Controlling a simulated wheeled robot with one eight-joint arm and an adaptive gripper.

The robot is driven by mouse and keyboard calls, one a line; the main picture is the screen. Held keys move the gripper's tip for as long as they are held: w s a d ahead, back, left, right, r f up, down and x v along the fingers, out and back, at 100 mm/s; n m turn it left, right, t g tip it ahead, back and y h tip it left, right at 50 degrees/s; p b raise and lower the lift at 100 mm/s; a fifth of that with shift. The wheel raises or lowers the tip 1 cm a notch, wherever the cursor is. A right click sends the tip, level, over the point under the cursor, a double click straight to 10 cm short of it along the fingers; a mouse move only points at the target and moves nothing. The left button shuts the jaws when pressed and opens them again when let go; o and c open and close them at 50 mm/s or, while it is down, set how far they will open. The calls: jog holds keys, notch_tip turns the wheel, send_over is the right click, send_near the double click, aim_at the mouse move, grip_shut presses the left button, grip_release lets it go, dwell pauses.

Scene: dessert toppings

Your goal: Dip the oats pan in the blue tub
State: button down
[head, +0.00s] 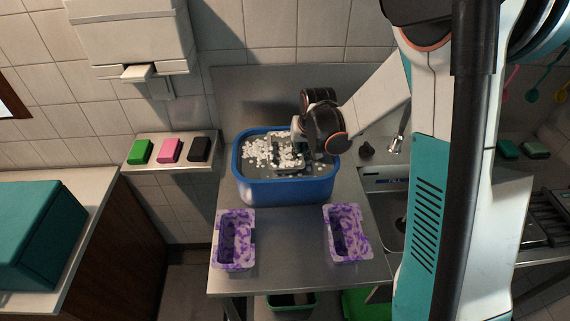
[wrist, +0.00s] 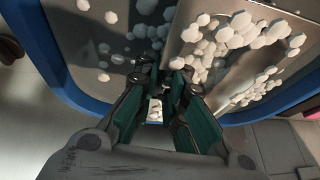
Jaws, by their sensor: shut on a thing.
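The blue tub (head: 285,190) stands at the back of the steel counter, with grey liquid and many white floating bits inside. Its blue rim (wrist: 88,98) also shows in the wrist view. My gripper (head: 291,155) reaches down into the tub from the right. In the wrist view its teal fingers (wrist: 163,78) are closed in on a greyish metal pan (wrist: 207,74), taken as the oats pan. A pale straight edge runs up from the fingertips, with white bits on both sides. Much of the pan is hidden by the bits and my gripper; how deep it sits is unclear.
Two purple-and-white trays, one left (head: 235,266) and one right (head: 349,256), stand in front of the tub. Green (head: 141,151), pink (head: 170,150) and black (head: 199,149) blocks lie on a left shelf. A sink (head: 380,205) is at right. Counter between the trays is clear.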

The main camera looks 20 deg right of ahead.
notch_tip(320, 180, up, 10)
jog(key=p, duration=0.5)
jog(key=shift+f+p, duration=0.2)
jog(key=shift+p, duration=0.15)
jog(key=shift+s, duration=0.1)
dwell(1.2)
